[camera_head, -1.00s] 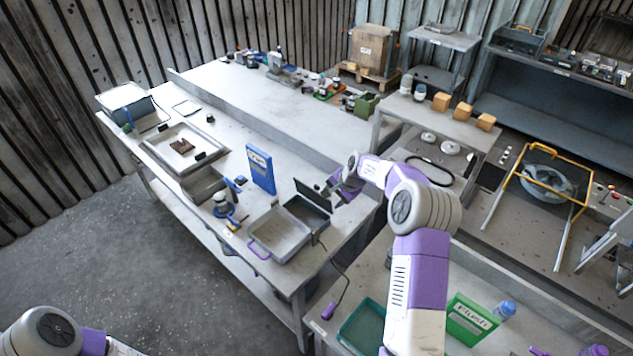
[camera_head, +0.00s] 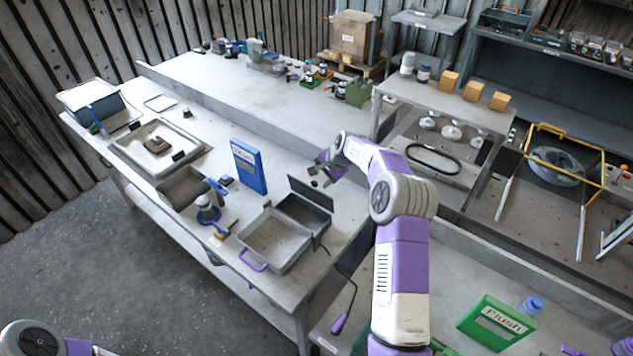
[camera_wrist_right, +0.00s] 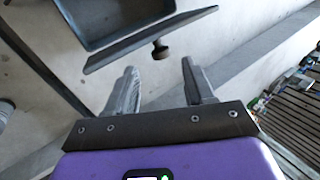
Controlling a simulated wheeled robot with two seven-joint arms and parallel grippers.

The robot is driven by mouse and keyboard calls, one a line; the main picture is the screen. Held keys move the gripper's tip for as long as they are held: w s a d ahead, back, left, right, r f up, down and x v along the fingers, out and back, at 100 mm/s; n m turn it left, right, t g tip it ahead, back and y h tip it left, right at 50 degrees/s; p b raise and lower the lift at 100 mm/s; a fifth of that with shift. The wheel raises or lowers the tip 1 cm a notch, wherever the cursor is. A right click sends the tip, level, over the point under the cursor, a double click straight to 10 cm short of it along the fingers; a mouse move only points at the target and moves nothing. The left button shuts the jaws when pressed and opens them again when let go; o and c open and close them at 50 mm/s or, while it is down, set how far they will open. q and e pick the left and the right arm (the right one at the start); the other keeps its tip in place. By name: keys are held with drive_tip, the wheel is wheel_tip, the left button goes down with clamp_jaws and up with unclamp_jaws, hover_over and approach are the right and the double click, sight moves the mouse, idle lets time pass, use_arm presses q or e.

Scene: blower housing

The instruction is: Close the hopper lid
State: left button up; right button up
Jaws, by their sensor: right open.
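The hopper (camera_head: 318,222) is a dark open box on the workbench, joined to a shallow grey tray (camera_head: 272,240) with a purple handle. Its dark lid (camera_head: 311,193) stands raised along the far side, with a small knob (camera_head: 314,183) on its back. My right gripper (camera_head: 322,171) is open just behind the lid. In the right wrist view, the gripper (camera_wrist_right: 160,85) has both fingers apart with nothing between them. My left gripper is out of view.
A blue upright box (camera_head: 249,167) stands left of the hopper. A blue-and-white bottle (camera_head: 207,211) and a grey bin (camera_head: 183,189) are farther left. A raised shelf (camera_head: 255,103) runs behind the bench.

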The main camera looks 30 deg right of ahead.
sight(316, 182)
drive_tip(key=x, duration=0.5)
clamp_jaws()
idle(0.3)
